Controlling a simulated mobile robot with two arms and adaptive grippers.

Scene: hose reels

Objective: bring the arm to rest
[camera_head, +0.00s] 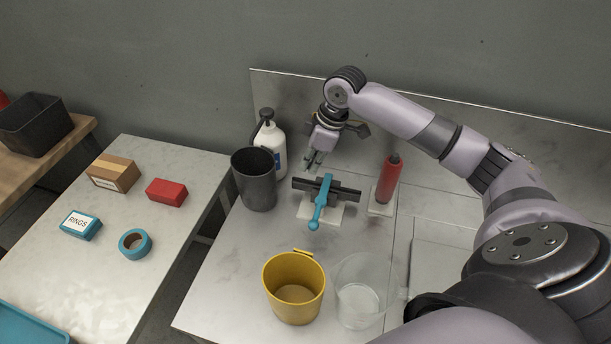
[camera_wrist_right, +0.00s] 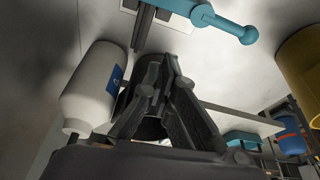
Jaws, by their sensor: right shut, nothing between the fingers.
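My right arm reaches in from the right in the head view. Its gripper (camera_head: 313,162) is shut and empty, above the back of the metal-topped bench, between the white pump bottle and a small fixture. The fixture has dark jaws (camera_head: 345,193) and a blue handle (camera_head: 321,203) on a pale base. In the right wrist view the gripper fingers (camera_wrist_right: 170,70) come together at the tips with nothing between them. The blue handle (camera_wrist_right: 225,24) shows above them there, apart from the fingers. My left gripper is not in view.
Close to the gripper are the white pump bottle (camera_head: 271,144), a dark grey cup (camera_head: 255,181) and a red bottle (camera_head: 388,178). A yellow cup (camera_head: 294,310) and a clear beaker (camera_head: 357,308) stand nearer the front. A side table (camera_head: 105,285) holds boxes and blue tape (camera_head: 135,243).

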